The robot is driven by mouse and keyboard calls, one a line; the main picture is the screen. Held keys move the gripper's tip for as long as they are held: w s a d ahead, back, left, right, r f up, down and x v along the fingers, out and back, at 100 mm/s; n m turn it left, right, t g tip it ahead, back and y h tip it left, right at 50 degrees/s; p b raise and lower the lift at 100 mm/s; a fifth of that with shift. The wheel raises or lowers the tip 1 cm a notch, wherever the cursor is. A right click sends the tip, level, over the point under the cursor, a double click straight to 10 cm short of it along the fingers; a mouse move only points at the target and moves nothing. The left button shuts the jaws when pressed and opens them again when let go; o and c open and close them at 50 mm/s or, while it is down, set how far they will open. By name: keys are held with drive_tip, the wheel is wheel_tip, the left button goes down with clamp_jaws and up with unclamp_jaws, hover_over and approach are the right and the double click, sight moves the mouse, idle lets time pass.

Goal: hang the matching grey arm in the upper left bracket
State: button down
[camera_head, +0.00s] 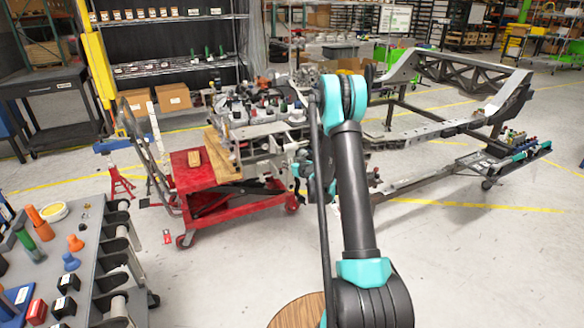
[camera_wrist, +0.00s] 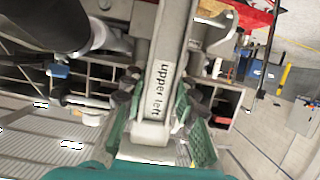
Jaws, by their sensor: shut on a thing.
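A grey arm (camera_wrist: 170,45) with a white label reading "upper left" runs up the middle of the wrist view. My gripper (camera_wrist: 160,125) is shut on its near end, with a green finger on each side. The far end of the grey arm runs out of the top of the wrist view. In the head view the chassis frame (camera_head: 430,123) stands across the middle and right. My own arm reaches up in front of it and hides part of it. I cannot make out the upper left bracket or the held arm clearly there.
A red lift cart (camera_head: 192,175) stands by the left end of the chassis. A grey tool cart (camera_head: 95,255) with coloured parts is at the lower left. A round wooden top (camera_head: 297,312) is at the bottom. Open floor lies at the lower right.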

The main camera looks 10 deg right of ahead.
drive_tip(key=w+a, duration=0.2)
drive_tip(key=w, duration=0.4)
idle(0.4)
drive_tip(key=shift+d+f, duration=0.1)
drive_tip(key=shift+f, duration=0.9)
idle(1.1)
drive_tip(key=c, duration=1.1)
unclamp_jaws()
drive_tip(key=shift+s, duration=0.1)
drive_tip(key=shift+s, duration=0.1)
drive_tip(key=shift+v, duration=3.4)
